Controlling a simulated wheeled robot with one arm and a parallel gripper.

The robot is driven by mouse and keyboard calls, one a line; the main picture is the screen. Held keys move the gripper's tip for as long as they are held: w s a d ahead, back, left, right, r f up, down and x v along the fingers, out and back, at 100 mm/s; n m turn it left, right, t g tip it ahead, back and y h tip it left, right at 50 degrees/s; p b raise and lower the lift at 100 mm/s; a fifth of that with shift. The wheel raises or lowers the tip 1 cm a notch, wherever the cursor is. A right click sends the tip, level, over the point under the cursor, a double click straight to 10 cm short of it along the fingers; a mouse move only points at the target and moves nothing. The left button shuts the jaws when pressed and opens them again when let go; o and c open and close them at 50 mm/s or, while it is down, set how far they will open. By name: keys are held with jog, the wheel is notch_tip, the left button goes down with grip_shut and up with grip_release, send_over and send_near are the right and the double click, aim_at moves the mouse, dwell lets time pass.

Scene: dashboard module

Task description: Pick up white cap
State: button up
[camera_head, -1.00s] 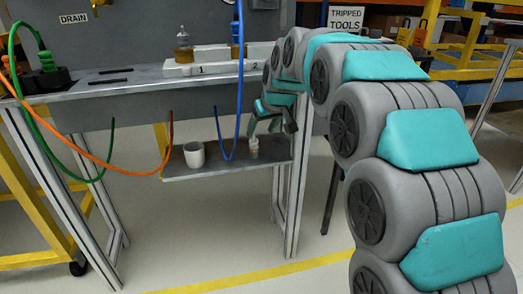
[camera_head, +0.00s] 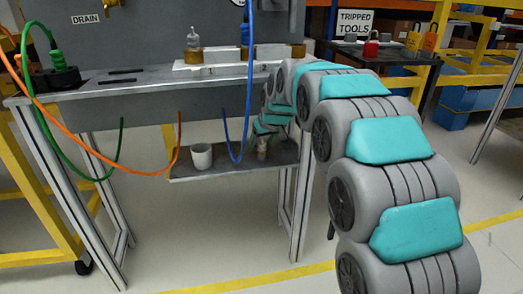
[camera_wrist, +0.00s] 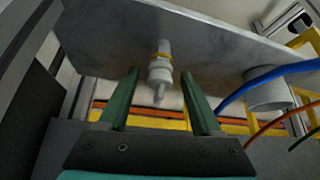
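A small pale grey-white capped piece with an orange band and a narrow tip (camera_wrist: 160,68), likely the white cap, stands on the lower shelf (camera_head: 225,168). It also shows small near the shelf's right end in the head view (camera_head: 262,148). My gripper (camera_wrist: 158,84) is open, its two dark green fingers on either side of the piece's narrow tip in the wrist view, with gaps on both sides. No contact is visible. In the head view my gripper (camera_head: 268,130) is just above the piece, partly hidden by my arm.
A white cup (camera_head: 202,156) stands on the shelf left of the piece. Blue (camera_head: 245,120), orange (camera_head: 120,173) and green hoses hang in front of the bench.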

grip_shut()
dwell(0.3)
jog(key=shift+r, duration=0.15)
